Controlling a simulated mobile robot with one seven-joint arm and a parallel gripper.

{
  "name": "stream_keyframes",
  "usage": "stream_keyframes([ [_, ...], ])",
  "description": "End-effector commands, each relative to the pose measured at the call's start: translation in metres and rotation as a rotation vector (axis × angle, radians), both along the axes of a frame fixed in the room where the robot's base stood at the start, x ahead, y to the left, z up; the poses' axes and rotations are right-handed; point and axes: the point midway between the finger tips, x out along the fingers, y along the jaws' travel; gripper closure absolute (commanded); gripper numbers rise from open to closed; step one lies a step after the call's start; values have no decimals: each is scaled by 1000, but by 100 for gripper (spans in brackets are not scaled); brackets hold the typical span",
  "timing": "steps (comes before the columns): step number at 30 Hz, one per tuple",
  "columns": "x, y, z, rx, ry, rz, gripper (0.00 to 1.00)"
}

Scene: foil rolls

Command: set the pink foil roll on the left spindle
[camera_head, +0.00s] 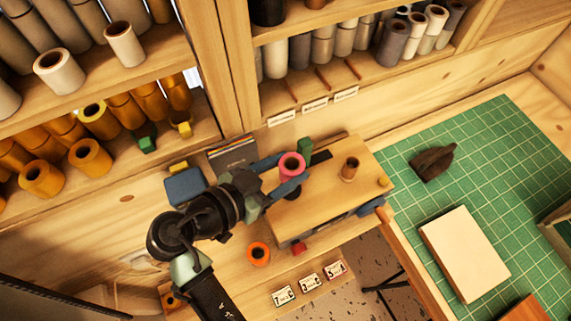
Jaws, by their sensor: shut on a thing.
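The pink foil roll (292,162) is upright, its open top end facing up, over the left part of a wooden-topped stand (325,205). My gripper (281,174) comes from the left, with its blue fingers shut on the sides of the roll. A brown spindle (350,168) stands bare on the right part of the stand. The left spindle cannot be made out; the roll and my fingers cover that spot. A dark round part shows just below the roll. I cannot tell whether the roll is around the spindle or above it.
An orange roll (258,253) stands on the bench in front of the stand. Small cards (309,283) lie nearby. A blue box (185,187) is left of my gripper. Shelves of rolls (90,157) rise behind. A green mat (480,180) with a pale block lies right.

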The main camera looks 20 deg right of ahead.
Motion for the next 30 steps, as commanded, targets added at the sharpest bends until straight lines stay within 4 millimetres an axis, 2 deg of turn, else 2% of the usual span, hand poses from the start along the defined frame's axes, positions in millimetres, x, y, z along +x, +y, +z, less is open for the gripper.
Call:
stream_keyframes([
  [30,0,0,-52,-1,-1,1,100],
])
